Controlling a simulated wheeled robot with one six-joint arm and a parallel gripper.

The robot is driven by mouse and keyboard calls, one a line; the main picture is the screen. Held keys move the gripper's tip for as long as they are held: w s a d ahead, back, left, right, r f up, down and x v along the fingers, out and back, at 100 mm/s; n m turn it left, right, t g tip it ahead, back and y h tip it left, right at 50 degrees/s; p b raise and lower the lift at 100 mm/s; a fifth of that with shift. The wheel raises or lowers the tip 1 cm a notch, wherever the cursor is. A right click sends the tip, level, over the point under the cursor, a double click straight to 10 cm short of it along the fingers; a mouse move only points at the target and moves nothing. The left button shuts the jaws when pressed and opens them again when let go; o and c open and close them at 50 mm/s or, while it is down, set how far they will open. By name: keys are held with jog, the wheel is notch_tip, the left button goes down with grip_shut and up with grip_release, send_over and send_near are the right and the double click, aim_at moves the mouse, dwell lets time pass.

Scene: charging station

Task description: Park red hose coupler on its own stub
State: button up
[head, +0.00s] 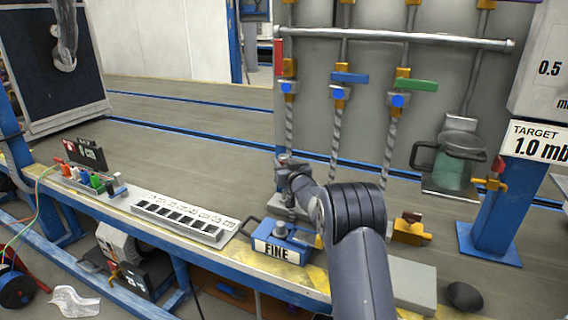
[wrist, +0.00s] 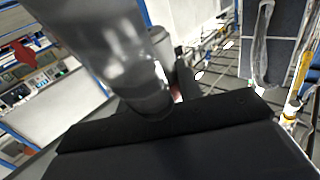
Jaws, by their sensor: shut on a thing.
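My gripper (head: 284,168) is shut at the lower end of the leftmost braided hose (head: 289,125), which hangs below the red valve handle (head: 279,57). The thing in its jaws looks like the red hose coupler, but it is small and mostly hidden in the head view. In the wrist view a large grey metallic cylinder (wrist: 115,50) fills the upper middle, close to the dark gripper body (wrist: 170,135). A small red patch (wrist: 176,93) shows beside it. I cannot pick out the red coupler's own stub for certain.
Two more hoses hang to the right, under a blue handle (head: 350,78) and a green handle (head: 416,85). Below my gripper is a blue box marked FINE (head: 282,243) on the bench. A brass fitting (head: 411,230) and a grey block (head: 411,285) stand right of my arm.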

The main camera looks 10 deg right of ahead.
aim_at(284, 190)
jog(key=shift+f+b, duration=1.2)
jog(key=shift+f, duration=0.75)
jog(key=shift+f+b, duration=1.35)
jog(key=shift+f, duration=0.95)
jog(key=shift+s+f+b, duration=0.15)
jog(key=shift+f+b, duration=0.45)
jog(key=shift+f, duration=0.1)
jog(key=shift+r, duration=0.15)
jog(key=shift+r+p, duration=1.3)
jog(key=shift+r, duration=0.4)
jog(key=shift+f+b, duration=0.5)
jog(key=shift+f, duration=0.2)
dwell(0.4)
